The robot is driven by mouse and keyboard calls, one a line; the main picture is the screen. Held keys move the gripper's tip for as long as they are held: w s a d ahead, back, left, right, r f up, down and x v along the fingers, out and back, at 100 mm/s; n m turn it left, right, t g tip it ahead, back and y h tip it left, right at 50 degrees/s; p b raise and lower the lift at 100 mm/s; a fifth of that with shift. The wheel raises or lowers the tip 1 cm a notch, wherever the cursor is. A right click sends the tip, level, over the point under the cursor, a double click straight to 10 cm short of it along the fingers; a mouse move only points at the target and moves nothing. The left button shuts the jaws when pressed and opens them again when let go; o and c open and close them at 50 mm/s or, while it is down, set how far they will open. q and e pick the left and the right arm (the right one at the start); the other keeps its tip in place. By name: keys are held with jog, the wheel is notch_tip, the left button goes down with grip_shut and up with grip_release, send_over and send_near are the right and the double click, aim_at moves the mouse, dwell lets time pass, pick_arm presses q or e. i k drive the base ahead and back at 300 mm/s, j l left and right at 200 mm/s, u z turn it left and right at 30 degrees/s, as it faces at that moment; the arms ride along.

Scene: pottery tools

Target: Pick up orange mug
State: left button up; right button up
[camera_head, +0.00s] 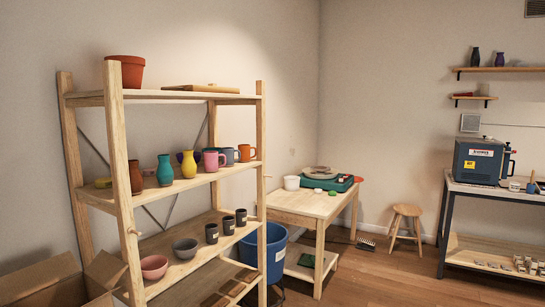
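The orange mug (246,153) stands upright on the middle shelf of the wooden rack, near the shelf's right end. Its handle is on its right side. A grey-blue mug (230,156) stands just left of it, and a pink mug (211,161) stands left of that. The mug is some distance off from my viewpoint, and nothing holds it. Neither of my grippers shows in the head view.
The wooden shelf rack (118,140) has posts at its front corners. Vases, including a yellow one (189,165), share the mug's shelf. A cardboard box (45,283) sits at lower left. A blue bucket (276,249) and wooden table (305,203) stand right. Floor is clear at lower right.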

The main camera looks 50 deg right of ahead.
aim_at(244, 149)
jog(key=z, duration=1.4)
